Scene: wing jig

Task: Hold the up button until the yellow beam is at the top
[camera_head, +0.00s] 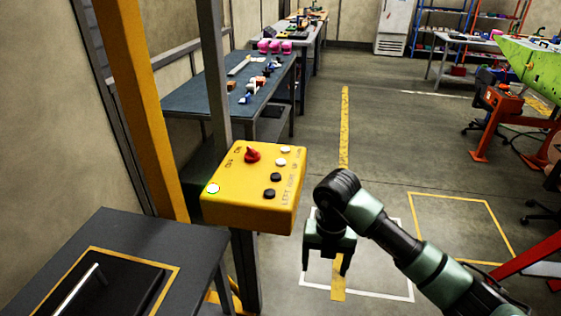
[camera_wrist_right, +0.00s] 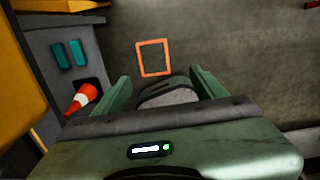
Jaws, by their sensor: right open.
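A yellow control box (camera_head: 232,212) stands on a post left of centre in the head view. Its sloped top has a red knob (camera_head: 252,155), two white buttons (camera_head: 286,150), two black buttons (camera_head: 275,178) and a pale lit button (camera_head: 213,188). The lettering is too small to read surely, so I cannot tell which is the up button. My right gripper (camera_head: 328,264) is open and empty, pointing down just right of the box, apart from it. A yellow-orange upright post (camera_head: 148,120) rises behind the box; I cannot make out a separate yellow beam. My left gripper is out of view.
A dark table (camera_head: 185,238) stands front left of the box. Workbenches (camera_head: 190,92) run along the left wall. A green wing part (camera_head: 535,68) on orange stands is at the right. The marked floor (camera_head: 385,190) beyond my right arm is clear. The right wrist view shows a cone (camera_wrist_right: 82,98).

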